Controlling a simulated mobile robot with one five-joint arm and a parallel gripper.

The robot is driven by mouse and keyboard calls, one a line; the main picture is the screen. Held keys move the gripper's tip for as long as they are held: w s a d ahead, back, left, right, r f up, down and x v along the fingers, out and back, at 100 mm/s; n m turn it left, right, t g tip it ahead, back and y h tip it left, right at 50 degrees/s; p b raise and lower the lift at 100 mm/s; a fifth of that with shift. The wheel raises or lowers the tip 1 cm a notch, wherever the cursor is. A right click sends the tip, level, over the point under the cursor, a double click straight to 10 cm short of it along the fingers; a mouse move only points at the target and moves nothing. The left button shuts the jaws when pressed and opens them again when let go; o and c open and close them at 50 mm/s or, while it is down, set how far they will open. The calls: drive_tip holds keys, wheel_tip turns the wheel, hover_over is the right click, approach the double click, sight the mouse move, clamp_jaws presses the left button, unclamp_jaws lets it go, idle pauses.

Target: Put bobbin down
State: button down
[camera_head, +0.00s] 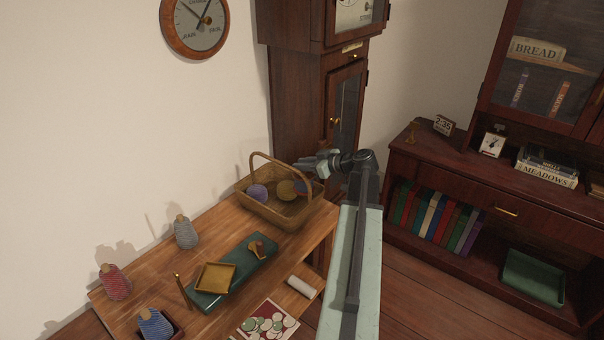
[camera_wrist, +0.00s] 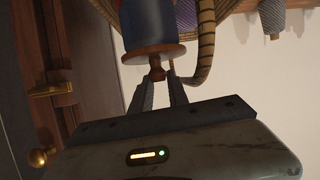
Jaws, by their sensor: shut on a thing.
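My gripper (camera_head: 308,166) is over the right side of a wicker basket (camera_head: 284,220) on the wooden table. In the wrist view, its fingertips (camera_wrist: 160,80) are shut on the small knob of a bobbin (camera_wrist: 151,35) wound in dark blue with a reddish end. That view is upside down, so the bobbin hangs below my gripper beside the basket handle (camera_wrist: 206,40). In the head view, a dark blue shape (camera_head: 301,187) inside the basket rim, below my gripper, looks like this bobbin. I cannot tell whether it touches the basket bottom.
Red (camera_head: 115,286), blue (camera_head: 153,325) and grey (camera_head: 186,236) bobbins stand leftward. A green slab (camera_head: 240,270) carries a yellow tray (camera_head: 215,278). A clock cabinet (camera_head: 300,100) stands behind.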

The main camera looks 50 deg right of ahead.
wheel_tip(320, 180, down, 3)
drive_tip(key=shift+f+b, duration=0.1)
drive_tip(key=shift+b, duration=0.85)
drive_tip(key=shift+r, duration=0.25)
drive_tip(key=shift+f, duration=0.2)
drive_tip(key=c, duration=1.6)
unclamp_jaws()
drive_tip(key=shift+o, duration=0.2)
drive_tip(key=shift+r, duration=0.15)
drive_tip(key=p+v, duration=0.5)
drive_tip(key=v, duration=0.7)
drive_tip(key=shift+r, duration=0.1)
